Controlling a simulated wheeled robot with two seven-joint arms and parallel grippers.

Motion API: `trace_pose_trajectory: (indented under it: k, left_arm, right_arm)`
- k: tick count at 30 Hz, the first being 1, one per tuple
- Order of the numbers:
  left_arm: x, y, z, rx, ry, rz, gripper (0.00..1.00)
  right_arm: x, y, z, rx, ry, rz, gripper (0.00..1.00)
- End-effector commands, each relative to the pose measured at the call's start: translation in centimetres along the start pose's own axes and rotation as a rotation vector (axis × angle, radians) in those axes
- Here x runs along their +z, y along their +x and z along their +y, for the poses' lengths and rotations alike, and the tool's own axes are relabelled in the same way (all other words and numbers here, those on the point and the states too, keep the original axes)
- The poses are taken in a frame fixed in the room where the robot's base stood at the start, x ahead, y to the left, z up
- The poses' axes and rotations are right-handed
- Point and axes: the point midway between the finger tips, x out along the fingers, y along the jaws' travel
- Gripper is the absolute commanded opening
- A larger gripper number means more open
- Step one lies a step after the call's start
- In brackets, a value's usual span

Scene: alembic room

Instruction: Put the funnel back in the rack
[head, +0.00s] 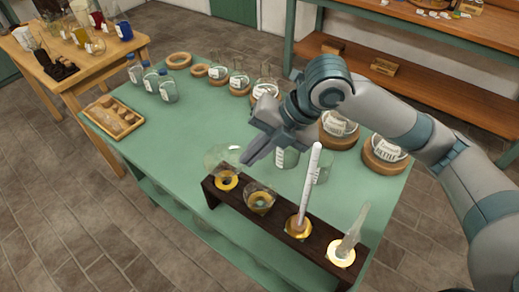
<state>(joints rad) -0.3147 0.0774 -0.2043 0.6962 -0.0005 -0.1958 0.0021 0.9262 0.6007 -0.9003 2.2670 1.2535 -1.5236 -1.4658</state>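The rack (279,220) is a dark wooden bar with brass-ringed holes, along the front edge of the green table. A clear glass funnel-like piece (221,156) is over its left hole; I cannot tell if it is seated. A second glass piece (260,197) sits in the following hole. A white rod (309,185) stands in the third, and a pale, translucent upright piece (354,230) in the right one. My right gripper (250,158) is just right of the left glass piece, fingertips pointing at it. Whether they touch it or hold it is unclear. My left gripper is out of view.
Labelled jars (290,158) stand behind the rack, partly behind my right arm. Cork rings (179,60) and flasks (239,80) line the back. The table's left middle (180,125) is clear.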

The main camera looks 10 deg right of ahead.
Motion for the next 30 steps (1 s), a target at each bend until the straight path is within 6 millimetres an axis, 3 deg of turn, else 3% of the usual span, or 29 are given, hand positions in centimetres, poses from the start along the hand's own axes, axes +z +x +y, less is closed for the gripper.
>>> trace_pose_trajectory:
  k: [1, 30]
  left_arm:
    - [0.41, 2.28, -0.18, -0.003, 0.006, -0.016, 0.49]
    - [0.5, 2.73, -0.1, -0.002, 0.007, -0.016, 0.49]
  right_arm:
    - [0.04, 1.74, -1.09, 0.0, 0.0, 0.0, 0.0]
    - [0.11, 2.59, -1.35, 0.0, 0.0, 0.0, 0.0]
